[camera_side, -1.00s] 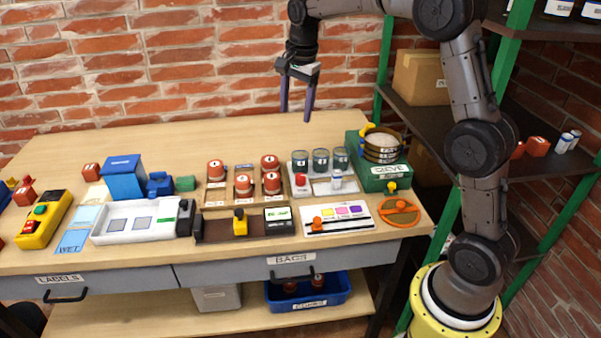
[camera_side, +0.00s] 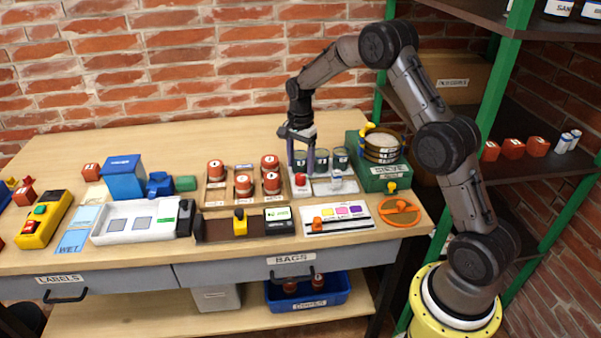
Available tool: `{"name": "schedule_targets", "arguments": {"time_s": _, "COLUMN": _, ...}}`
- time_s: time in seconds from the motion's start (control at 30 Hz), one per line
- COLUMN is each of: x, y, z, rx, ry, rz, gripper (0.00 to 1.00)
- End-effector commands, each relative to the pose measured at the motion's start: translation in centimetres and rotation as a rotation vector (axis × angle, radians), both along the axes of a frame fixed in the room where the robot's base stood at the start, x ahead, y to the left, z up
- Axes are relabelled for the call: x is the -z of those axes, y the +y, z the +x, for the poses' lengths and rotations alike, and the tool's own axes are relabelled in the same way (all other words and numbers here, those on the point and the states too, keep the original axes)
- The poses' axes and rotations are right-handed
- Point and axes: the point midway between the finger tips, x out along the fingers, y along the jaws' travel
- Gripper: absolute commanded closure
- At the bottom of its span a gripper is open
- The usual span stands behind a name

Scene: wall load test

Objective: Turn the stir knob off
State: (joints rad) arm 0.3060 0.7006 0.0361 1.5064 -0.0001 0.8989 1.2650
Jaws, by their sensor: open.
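The red knob (camera_side: 300,180) sits at the front left of a white station with several dark glass jars (camera_side: 341,158) along its back. I take it for the stir knob; no readable label shows, and its setting is too small to tell. My gripper (camera_side: 301,170) points down over the left of this station with its two purple fingers apart. The fingertips are just above or behind the knob, one to each side in the picture. I cannot tell whether they touch it. The fingers partly cover the leftmost jar.
A small white bottle (camera_side: 336,180) stands on the station, right of the knob. A green sieve unit (camera_side: 383,178) is close on the right. A wooden tray (camera_side: 217,196) with several red-brown jars is close on the left. The table behind is clear.

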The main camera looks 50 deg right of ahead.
Motion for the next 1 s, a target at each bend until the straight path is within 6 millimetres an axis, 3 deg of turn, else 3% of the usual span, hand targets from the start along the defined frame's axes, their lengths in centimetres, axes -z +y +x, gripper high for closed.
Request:
{"name": "schedule_targets", "arguments": {"time_s": 0.23, "x": 3.1, "y": 0.0, "z": 0.0, "rx": 0.0, "ry": 0.002, "rz": 0.0, "gripper": 0.31}}
{"name": "schedule_targets", "arguments": {"time_s": 0.63, "x": 3.7, "y": 0.0, "z": 0.0, "rx": 0.0, "ry": 0.0, "rz": 0.0, "gripper": 0.31}}
{"name": "schedule_targets", "arguments": {"time_s": 1.0, "x": 3.6, "y": 0.0, "z": 0.0, "rx": 0.0, "ry": 0.0, "rz": 0.0, "gripper": 0.98}}
